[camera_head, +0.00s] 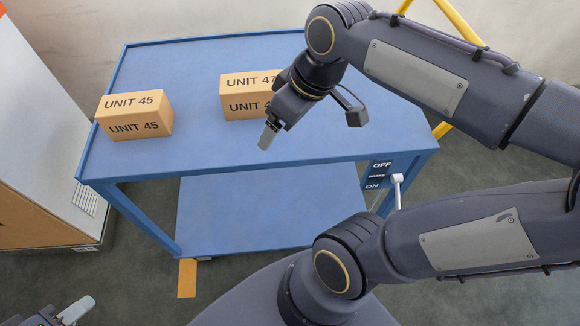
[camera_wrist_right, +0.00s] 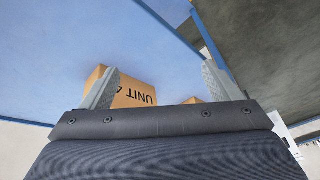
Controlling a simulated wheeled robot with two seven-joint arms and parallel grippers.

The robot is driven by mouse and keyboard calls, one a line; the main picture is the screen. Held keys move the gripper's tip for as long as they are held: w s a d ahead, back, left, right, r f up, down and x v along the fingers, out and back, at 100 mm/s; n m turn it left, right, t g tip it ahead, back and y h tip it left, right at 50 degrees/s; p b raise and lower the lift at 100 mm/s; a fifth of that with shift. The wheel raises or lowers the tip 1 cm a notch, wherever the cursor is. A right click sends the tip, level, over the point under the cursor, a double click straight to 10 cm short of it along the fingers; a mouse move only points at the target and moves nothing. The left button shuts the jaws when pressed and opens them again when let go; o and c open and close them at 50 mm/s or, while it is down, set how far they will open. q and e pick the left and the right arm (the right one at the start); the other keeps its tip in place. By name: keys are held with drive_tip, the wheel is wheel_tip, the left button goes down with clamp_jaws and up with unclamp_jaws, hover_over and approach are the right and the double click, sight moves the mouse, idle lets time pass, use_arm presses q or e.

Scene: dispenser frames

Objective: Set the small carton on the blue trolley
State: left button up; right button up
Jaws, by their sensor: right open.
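The blue trolley (camera_head: 200,72) stands in the middle of the head view. Two orange cartons sit on its top, one marked UNIT 45 (camera_head: 140,127) at the left and one marked UNIT 47 (camera_head: 236,104) near the middle. My right gripper (camera_head: 268,133) is over the trolley top, in front of the UNIT 47 carton, whose right part it hides. In the right wrist view its fingers are apart with nothing gripped. A carton (camera_wrist_right: 136,95) shows beyond them, its number cut off. My left gripper (camera_head: 75,311) is low at the left edge, away from the trolley, mostly cut off.
A grey and orange cabinet (camera_head: 45,130) stands left of the trolley. An ON/OFF brake panel (camera_head: 376,175) with a white lever (camera_head: 397,188) is at its front right. A yellow frame (camera_head: 455,25) stands behind.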

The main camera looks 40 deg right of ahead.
drive_tip(key=s+a+f+m+t+y, duration=0.1)
drive_tip(key=s+a+f+m+t, duration=0.1)
drive_tip(key=s+f+m, duration=0.3)
drive_tip(key=shift+s+a+f, duration=0.4)
drive_tip(key=shift+s+a, duration=0.35)
drive_tip(key=shift+a, duration=0.05)
drive_tip(key=shift+r, duration=0.15)
